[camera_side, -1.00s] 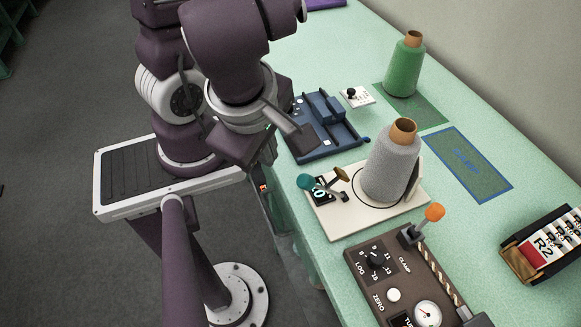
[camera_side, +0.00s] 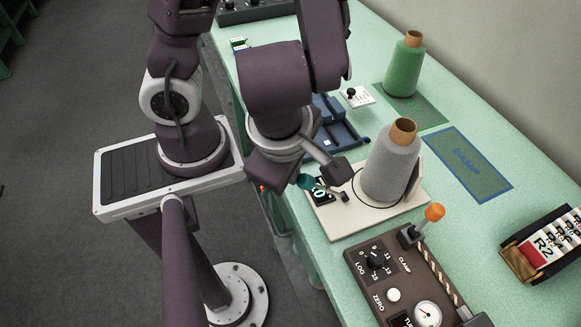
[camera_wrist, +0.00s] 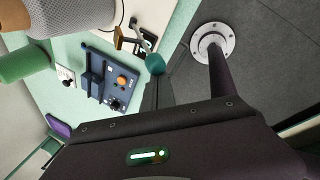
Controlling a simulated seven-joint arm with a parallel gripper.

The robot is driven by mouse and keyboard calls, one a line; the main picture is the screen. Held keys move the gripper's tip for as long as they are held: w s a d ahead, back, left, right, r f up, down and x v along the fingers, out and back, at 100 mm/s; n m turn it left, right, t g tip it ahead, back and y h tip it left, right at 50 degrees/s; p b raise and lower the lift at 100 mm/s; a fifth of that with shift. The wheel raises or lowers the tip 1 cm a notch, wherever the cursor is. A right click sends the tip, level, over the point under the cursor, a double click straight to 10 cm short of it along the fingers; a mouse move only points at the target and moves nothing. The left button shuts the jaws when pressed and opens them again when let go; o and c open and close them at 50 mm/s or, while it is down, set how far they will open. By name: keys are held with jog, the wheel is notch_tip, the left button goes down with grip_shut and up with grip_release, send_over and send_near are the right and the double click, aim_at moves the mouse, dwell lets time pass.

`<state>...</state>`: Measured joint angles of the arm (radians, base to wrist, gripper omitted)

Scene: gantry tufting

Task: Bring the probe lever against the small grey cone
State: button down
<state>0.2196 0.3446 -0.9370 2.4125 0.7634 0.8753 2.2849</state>
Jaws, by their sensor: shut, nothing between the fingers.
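The grey cone (camera_side: 388,172) of yarn with a brown top stands upright on a cream plate (camera_side: 350,228). The probe lever has a teal knob (camera_side: 305,181) at the plate's left, and in the wrist view the knob (camera_wrist: 155,64) and its brown pad (camera_wrist: 119,38) both show. The pad appears apart from the grey cone (camera_wrist: 72,45) there; in the side view my wrist hides it. My gripper (camera_side: 275,173) is beside the knob, left of it; its dark shut fingers (camera_wrist: 157,88) point towards the knob. I cannot tell whether they touch it.
A blue device (camera_side: 340,130) lies behind the plate. A green cone (camera_side: 404,68) stands at the back. A brown control box (camera_side: 375,290) with an orange-knobbed lever (camera_side: 434,212) is in front.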

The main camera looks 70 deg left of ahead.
jog(key=shift+w, duration=0.1)
jog(key=w+r, duration=0.4)
jog(key=w, duration=0.6)
dwell(0.4)
jog(key=shift+r, duration=0.2)
dwell(0.4)
